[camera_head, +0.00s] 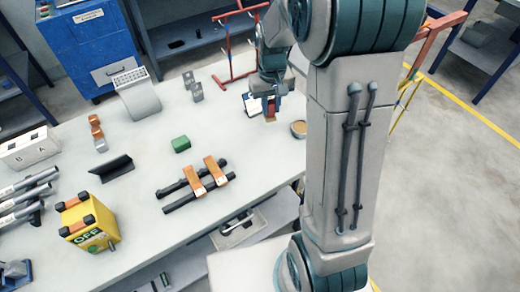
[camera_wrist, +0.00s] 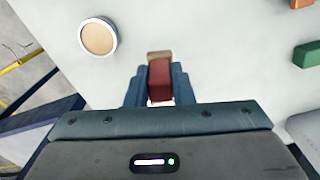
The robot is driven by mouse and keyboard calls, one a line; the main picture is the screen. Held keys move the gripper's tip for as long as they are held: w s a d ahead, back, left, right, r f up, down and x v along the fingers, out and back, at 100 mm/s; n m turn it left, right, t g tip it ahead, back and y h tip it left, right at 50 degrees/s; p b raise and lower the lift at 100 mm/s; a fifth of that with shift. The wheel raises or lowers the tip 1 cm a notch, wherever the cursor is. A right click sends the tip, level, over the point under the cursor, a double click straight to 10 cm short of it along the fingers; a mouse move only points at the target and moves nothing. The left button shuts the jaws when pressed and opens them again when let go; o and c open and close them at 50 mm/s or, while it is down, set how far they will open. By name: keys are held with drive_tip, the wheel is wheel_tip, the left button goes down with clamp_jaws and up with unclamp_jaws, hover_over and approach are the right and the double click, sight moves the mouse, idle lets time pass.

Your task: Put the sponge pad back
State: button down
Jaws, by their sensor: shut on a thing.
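The sponge pad looks like a dark red block with a tan end; in the wrist view its red part (camera_wrist: 160,82) is between the fingers and the tan end sticks out past them. My gripper (camera_wrist: 158,78) is shut on it. In the head view my gripper (camera_head: 270,104) is over the far right part of the grey table, with the tan end low near the tabletop; I cannot tell whether it touches. A round dish with a tan inside (camera_head: 299,129) stands just right of the gripper; it also shows in the wrist view (camera_wrist: 98,38), up and left of the fingers.
A green block (camera_head: 181,144), dark bars with orange clamps (camera_head: 208,174), a grey curved stand (camera_head: 139,98) and a yellow box (camera_head: 88,224) are farther left. A red rack (camera_head: 234,50) rises behind. Table between is clear.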

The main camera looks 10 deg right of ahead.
drive_tip(key=s+d+r+n+b, duration=0.2)
drive_tip(key=s+b, duration=0.1)
drive_tip(key=s, duration=0.4)
drive_tip(key=s+d+r+n+b, duration=0.1)
drive_tip(key=s+d+r+b, duration=0.2)
drive_tip(key=s, duration=0.5)
drive_tip(key=shift+w+a+f, duration=1.25)
drive_tip(key=shift+w+f, duration=0.25)
drive_tip(key=shift+f, duration=0.35)
drive_tip(key=shift+w+a+f, duration=1.3)
drive_tip(key=shift+w+f, duration=0.25)
drive_tip(key=shift+f, duration=0.35)
drive_tip(key=shift+w+a+f, duration=1.25)
drive_tip(key=shift+w+f, duration=0.25)
drive_tip(key=shift+f, duration=0.35)
drive_tip(key=shift+f, duration=0.15)
drive_tip(key=c, duration=1.3)
unclamp_jaws()
drive_tip(key=shift+o, duration=0.2)
